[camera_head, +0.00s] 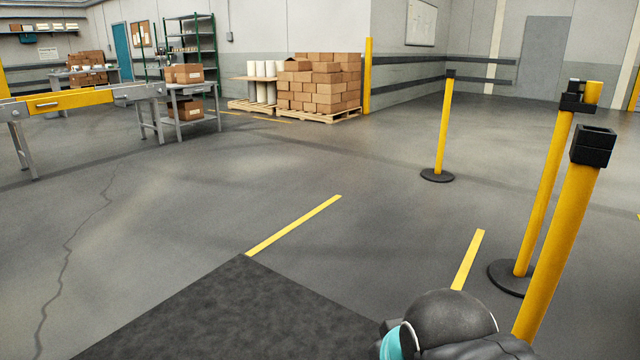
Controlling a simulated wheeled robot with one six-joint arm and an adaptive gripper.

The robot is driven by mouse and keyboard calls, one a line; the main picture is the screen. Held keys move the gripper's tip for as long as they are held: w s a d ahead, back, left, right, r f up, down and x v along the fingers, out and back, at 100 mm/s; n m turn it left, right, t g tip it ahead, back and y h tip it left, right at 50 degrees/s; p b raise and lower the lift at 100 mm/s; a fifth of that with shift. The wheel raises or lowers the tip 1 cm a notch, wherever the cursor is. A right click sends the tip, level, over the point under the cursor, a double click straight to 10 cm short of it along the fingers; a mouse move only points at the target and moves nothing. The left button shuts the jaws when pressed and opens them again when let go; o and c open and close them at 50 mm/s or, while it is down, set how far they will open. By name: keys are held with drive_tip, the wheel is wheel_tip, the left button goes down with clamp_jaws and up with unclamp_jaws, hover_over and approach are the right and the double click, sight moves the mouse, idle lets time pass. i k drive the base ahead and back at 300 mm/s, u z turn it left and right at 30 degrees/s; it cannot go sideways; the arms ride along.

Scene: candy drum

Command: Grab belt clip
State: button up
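No belt clip stands out clearly. A yellow belt post (556,240) stands nearest at the right, with a black head (593,146) that has a slotted top. Just behind it a second yellow post (545,195) carries a black head with a blocky black piece (576,97); I cannot tell whether that piece is a belt clip. A third yellow post (444,125) with a small black head stands farther back. No belt is stretched between the posts. A dark rounded link of my arm with a teal band shows at the bottom right; my gripper is not in view.
A dark mat (235,315) lies on the floor in front, with yellow floor lines (295,224) beyond. A yellow-sided conveyor (75,100) and a grey table (190,92) stand left. Stacked boxes (320,85) sit on a pallet at the back. The middle floor is clear.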

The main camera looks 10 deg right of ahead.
sight(573, 83)
drive_tip(key=z, duration=0.15)
drive_tip(key=i, duration=2.4)
drive_tip(key=z, duration=1.2)
drive_tip(key=i, duration=1.1)
drive_tip(key=z, duration=1.2)
